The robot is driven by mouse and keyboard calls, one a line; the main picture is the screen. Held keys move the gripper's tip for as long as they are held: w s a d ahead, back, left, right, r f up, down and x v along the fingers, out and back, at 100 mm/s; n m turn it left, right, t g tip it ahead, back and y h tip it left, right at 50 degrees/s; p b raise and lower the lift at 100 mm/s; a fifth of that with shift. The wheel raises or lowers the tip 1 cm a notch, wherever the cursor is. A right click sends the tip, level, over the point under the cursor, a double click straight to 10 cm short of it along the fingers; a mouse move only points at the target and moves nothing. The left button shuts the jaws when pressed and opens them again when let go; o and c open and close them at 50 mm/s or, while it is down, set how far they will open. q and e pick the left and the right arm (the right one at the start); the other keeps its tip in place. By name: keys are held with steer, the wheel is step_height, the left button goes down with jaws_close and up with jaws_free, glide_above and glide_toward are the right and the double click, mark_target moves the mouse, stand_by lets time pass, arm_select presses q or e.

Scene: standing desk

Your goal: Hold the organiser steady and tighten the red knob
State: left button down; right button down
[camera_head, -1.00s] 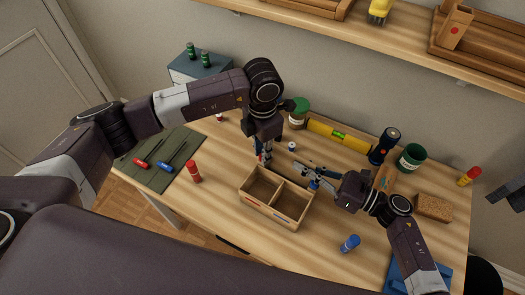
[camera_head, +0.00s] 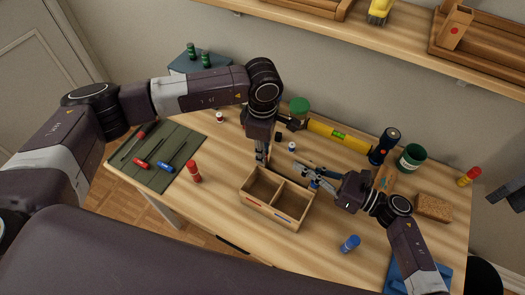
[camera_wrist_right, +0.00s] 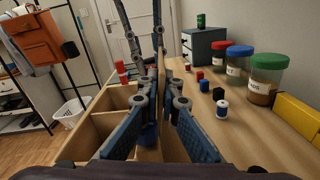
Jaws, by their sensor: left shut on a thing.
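The organiser (camera_head: 287,225) is an open wooden box with two compartments near the desk's front middle. Its back wall also shows in the right wrist view (camera_wrist_right: 160,118). My left gripper (camera_head: 262,159) points down at the organiser's back left and appears shut on its wall; its fingers (camera_wrist_right: 146,66) show at the far end of the wall. My right gripper (camera_head: 303,174) is at the back right corner, its fingers apart on either side of the wall in the wrist view (camera_wrist_right: 158,88). A small blue part (camera_wrist_right: 149,135) sits between them. I cannot make out the red knob.
Screwdrivers lie on a green mat (camera_head: 150,180) at the left.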

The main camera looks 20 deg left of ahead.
arm_select(q)
steer(key=shift+s+m, duration=0.1)
steer(key=shift+m, duration=0.5)
steer(key=c, duration=1.8)
jaws_free()
steer(key=shift+r, duration=0.2)
step_height(320, 180, up, 12)
steer(key=shift+f, duration=0.2)
